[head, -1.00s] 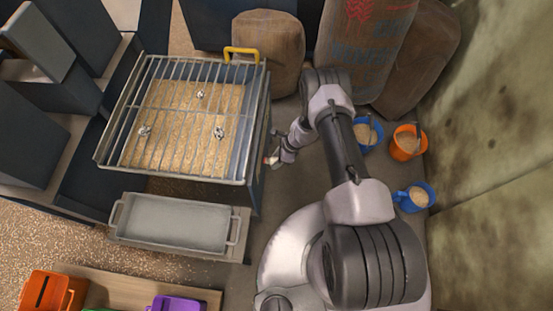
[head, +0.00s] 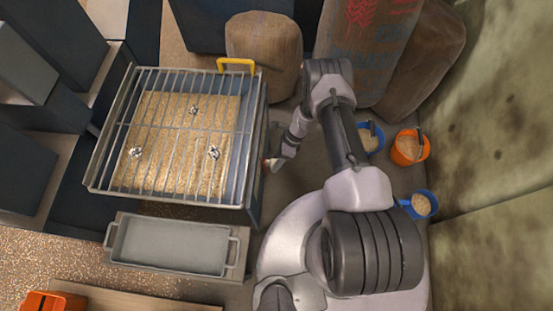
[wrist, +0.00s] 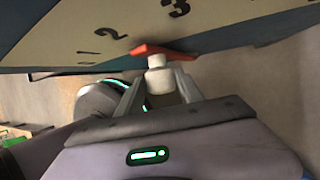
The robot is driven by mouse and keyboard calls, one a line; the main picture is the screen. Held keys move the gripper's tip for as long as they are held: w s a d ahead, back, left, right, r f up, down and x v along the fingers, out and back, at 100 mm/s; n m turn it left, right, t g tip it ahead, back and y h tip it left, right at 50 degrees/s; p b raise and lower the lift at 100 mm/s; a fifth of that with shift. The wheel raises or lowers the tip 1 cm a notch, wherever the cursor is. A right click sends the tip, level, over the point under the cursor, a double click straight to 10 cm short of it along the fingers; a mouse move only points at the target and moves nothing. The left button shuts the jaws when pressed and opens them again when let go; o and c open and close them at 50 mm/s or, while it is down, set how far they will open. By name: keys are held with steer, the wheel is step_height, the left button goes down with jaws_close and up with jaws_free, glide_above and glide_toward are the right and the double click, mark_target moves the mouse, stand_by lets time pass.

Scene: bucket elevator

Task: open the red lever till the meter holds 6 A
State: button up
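The red lever (wrist: 165,51) shows in the wrist view beneath a pale dial plate (wrist: 100,35) marked 1, 2 and 3. A white knob (wrist: 157,76) projects from the lever toward me. My gripper's (wrist: 160,80) two grey fingers close in on either side of this knob and appear to touch it. In the head view my gripper (head: 272,163) is at the right side of the grated hopper (head: 254,130); the lever is mostly hidden there. The meter and its reading are not visible in either view.
Grain lies under the hopper's grate. A grey tray (head: 170,247) stands in front of it, and an orange bin (head: 50,302) at lower left. Sacks (head: 265,50) stand behind. Blue and orange buckets (head: 409,147) stand right of my arm, near the wall.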

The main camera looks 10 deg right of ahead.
steer(key=shift+o, duration=1.1)
steer(key=p+v, duration=0.6)
steer(key=v, duration=1.1)
steer(key=shift+r, duration=0.25)
